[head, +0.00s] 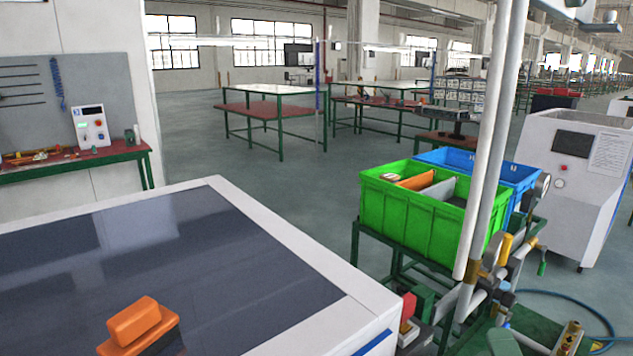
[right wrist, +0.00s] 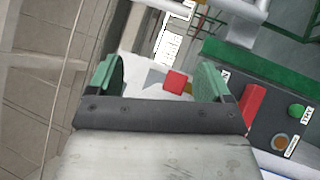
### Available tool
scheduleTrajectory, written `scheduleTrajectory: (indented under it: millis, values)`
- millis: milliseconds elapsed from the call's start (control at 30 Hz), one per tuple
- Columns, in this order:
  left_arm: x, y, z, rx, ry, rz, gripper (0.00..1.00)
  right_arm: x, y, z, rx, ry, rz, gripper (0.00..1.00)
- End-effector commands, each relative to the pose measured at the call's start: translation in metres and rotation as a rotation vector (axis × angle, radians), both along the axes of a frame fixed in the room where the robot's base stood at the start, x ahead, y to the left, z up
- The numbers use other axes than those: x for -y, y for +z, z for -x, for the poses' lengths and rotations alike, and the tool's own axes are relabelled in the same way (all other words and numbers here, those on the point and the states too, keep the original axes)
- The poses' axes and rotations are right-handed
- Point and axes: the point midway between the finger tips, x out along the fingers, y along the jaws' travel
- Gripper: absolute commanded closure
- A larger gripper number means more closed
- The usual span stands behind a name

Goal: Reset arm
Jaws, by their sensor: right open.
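My right gripper (right wrist: 158,80) shows in the right wrist view. Its two green-padded fingers stand wide apart with nothing held between them. A small red block-like part (right wrist: 176,82) shows beyond the gap, with white and yellow parts beside it; the fingers do not grip it. In the head view I cannot clearly make out the right gripper among the pipes and fittings at the lower right. My left gripper is not seen in either view.
A dark-topped bench with a white rim (head: 290,230) fills the lower left, with an orange piece (head: 140,322) at its front. Green (head: 410,215) and blue (head: 500,168) crates stand behind white pipes (head: 488,150). A control panel (right wrist: 285,125) is right in the wrist view. Floor behind is open.

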Motion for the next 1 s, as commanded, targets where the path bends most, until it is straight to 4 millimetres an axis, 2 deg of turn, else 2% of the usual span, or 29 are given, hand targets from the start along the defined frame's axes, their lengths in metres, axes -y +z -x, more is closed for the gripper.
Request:
scheduleTrajectory:
  millis: [33,167,200,300,400,600,733,1000]
  values:
    - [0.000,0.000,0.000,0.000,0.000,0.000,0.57,0.007,-0.018,0.010,-0.074,-0.051,-0.176,0.20]
    - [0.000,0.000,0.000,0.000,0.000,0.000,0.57,0.017,-0.076,0.041,-0.306,-0.209,-0.623,0.20]
    - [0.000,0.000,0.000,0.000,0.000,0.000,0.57,0.015,-0.094,0.053,-0.383,-0.259,-0.745,0.20]
    - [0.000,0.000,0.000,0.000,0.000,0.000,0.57,0.004,-0.134,0.085,-0.568,-0.373,-0.992,0.20]
    - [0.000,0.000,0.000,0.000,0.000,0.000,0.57,-0.012,-0.161,0.117,-0.732,-0.470,-1.168,0.20]
    - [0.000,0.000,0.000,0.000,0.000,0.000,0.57,-0.048,-0.192,0.174,-1.018,-0.628,-1.399,0.20]
    - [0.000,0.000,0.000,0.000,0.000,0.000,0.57,-0.072,-0.201,0.211,-1.199,-0.721,-1.501,0.20]
    - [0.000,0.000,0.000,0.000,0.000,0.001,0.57,-0.074,-0.274,0.196,-1.229,-0.752,-1.490,0.20]
